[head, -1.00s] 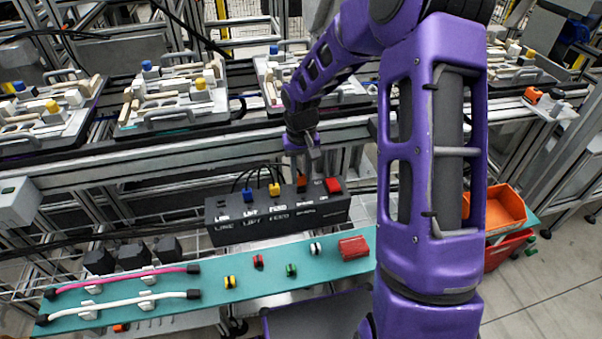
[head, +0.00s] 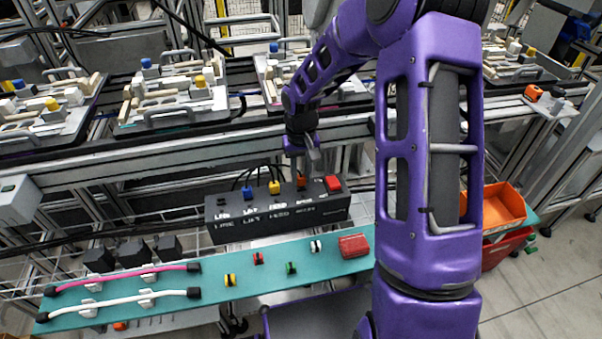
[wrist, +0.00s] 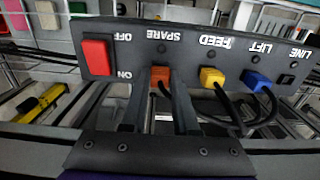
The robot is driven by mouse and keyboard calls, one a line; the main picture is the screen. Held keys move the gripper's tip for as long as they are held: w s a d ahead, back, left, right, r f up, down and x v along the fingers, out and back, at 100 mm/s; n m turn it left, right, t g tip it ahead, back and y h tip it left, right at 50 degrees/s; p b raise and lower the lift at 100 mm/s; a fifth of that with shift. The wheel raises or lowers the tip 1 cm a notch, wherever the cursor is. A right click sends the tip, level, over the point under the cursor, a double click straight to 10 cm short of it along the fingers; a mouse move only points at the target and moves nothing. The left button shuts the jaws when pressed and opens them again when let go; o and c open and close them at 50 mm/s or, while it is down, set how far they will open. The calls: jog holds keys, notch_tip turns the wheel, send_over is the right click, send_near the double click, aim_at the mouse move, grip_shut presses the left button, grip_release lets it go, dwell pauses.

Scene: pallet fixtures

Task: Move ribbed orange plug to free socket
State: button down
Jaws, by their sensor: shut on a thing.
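The orange plug (wrist: 160,77) stands at the SPARE position of the black socket box (wrist: 105,62), between the yellow plug and the red switch. My gripper (wrist: 160,118) is shut on it, one finger on each side. The plug also shows in the head view (head: 301,181), just below my gripper (head: 308,168). Its ribs and how deep it sits cannot be made out. A yellow plug (wrist: 212,77) is at FEED and a blue plug (wrist: 257,81) at LIFT, both with black cables. The LINE position (wrist: 286,79) shows only black, with no coloured plug.
The red switch (wrist: 96,57) is close beside the gripper. In front of the box, a teal shelf (head: 205,270) holds a pink cable (head: 120,280), a white cable (head: 115,305), small coloured parts and a red block (head: 353,246). Fixture pallets (head: 170,95) stand behind.

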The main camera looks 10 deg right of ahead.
jog(key=shift+f, duration=0.45)
dwell(0.3)
jog(key=c, duration=0.6)
grip_release()
jog(key=shift+r, duration=0.15)
